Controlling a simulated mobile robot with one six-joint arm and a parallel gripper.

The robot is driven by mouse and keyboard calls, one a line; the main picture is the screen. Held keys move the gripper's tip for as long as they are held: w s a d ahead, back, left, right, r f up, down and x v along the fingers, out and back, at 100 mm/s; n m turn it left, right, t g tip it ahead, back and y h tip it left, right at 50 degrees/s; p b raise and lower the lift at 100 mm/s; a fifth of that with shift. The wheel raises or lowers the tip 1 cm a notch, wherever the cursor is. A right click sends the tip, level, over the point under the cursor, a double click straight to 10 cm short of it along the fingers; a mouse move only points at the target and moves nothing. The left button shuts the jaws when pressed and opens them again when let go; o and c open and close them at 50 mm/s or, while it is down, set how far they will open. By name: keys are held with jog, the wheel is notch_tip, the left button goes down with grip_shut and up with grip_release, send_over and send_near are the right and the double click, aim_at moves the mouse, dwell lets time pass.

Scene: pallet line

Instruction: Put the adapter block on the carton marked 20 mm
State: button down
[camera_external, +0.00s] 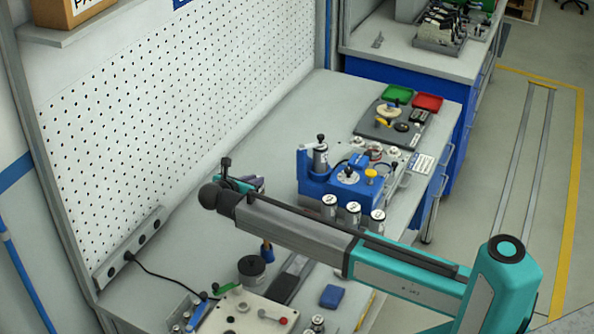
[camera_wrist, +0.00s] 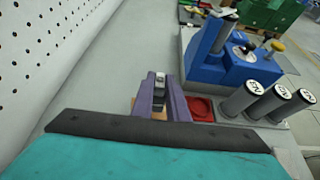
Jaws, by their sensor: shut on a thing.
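My gripper (camera_wrist: 160,100) is low over the bench beside the pegboard wall, its purple fingers shut on a small dark block with a pale top (camera_wrist: 159,80). I take this for the adapter block, but its shape is mostly hidden between the fingers. In the external view my gripper (camera_external: 255,184) is small and the block cannot be made out. No carton with a readable 20 mm mark shows.
A blue fixture (camera_external: 340,188) stands to the right of my gripper, with grey white-topped cylinders (camera_external: 353,212) in front. A red tray (camera_wrist: 201,109) lies close to the right of the fingers. The pegboard (camera_external: 180,110) bounds the left. A dark canister (camera_external: 251,268) stands nearer the camera.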

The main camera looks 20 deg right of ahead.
jog(key=shift+f+p, duration=0.4)
jog(key=shift+f, duration=0.8)
jog(key=shift+f, duration=0.15)
jog(key=c, duration=1.7)
grip_release()
jog(key=shift+c, duration=0.2)
jog(key=shift+a+r, duration=0.1)
jog(key=shift+r, duration=0.1)
jog(key=b+v, duration=0.3)
jog(key=v, duration=0.9)
